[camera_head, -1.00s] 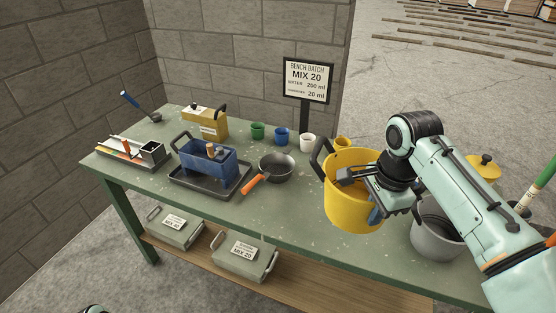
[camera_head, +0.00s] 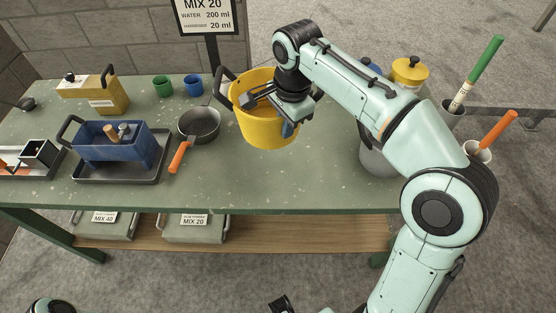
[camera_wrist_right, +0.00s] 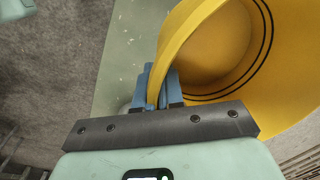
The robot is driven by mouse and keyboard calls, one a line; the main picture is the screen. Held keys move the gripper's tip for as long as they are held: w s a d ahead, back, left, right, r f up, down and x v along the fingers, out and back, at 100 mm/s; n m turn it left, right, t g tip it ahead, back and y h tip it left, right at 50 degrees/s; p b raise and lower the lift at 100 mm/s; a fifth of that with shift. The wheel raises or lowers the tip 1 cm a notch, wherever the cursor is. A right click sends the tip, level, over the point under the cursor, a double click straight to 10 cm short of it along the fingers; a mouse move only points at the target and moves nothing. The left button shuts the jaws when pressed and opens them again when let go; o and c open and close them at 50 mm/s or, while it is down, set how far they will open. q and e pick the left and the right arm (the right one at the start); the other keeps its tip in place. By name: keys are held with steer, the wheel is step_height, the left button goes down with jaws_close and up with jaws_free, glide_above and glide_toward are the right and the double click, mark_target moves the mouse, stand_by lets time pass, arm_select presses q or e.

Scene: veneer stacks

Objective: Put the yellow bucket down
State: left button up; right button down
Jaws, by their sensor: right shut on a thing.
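The yellow bucket (camera_head: 267,128) is at the bench's back edge, right of the pan, with its dark handle (camera_head: 223,86) out to the left. My right gripper (camera_head: 288,112) is shut on its near right wall at the rim. The right wrist view shows the blue fingers (camera_wrist_right: 157,87) pinching that rim, with the bucket's inside (camera_wrist_right: 215,50) open beside them. The bucket looks roughly upright; I cannot tell whether its base touches the green bench (camera_head: 240,185). A dark part at the bottom edge of the head view may be my left gripper; its jaws cannot be made out.
A pan (camera_head: 199,122) with an orange handle lies left of the bucket. A grey bucket (camera_head: 376,158) stands to the right, partly behind my arm. Green (camera_head: 162,86) and blue (camera_head: 193,85) cups stand at the back. The bench front between the pan and grey bucket is clear.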

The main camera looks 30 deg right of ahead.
steer(key=shift+w+f+b, duration=0.1)
steer(key=shift+f+b, duration=1.25)
steer(key=shift+f, duration=6.05)
steer(key=shift+f, duration=0.2)
steer(key=c, duration=1.3)
jaws_free()
steer(key=shift+o, duration=0.2)
steer(key=shift+r, duration=0.15)
step_height(320, 180, up, 12)
steer(key=s+p, duration=0.1)
steer(key=p, duration=0.1)
steer(key=shift+s, duration=0.2)
